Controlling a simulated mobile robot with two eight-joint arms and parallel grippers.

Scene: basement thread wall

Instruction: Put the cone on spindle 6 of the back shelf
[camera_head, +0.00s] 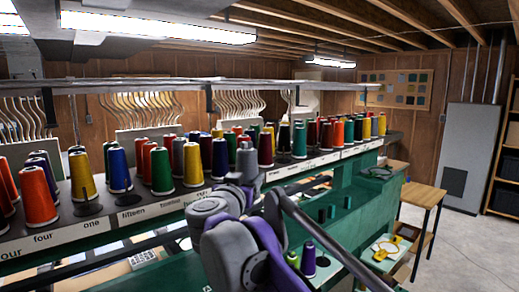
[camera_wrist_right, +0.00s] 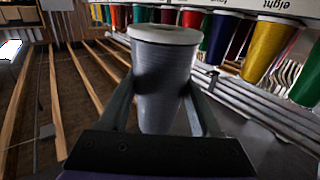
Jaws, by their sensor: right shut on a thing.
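A grey cone (camera_head: 247,160) stands at the end of my right arm, in front of the back shelf's row of cones. The right wrist view shows the grey cone (camera_wrist_right: 163,70) between the two fingers of my right gripper (camera_wrist_right: 163,115), which is shut on it. That view is upside down. The back shelf (camera_head: 135,213) carries a label strip with number words, among them "four", "one" and "fifteen". I cannot make out a label for spindle 6, and my arm hides part of the strip. My left gripper is not in view.
Many coloured cones stand close together along the shelf, including an orange cone (camera_head: 39,197) and a yellow cone (camera_head: 82,177).

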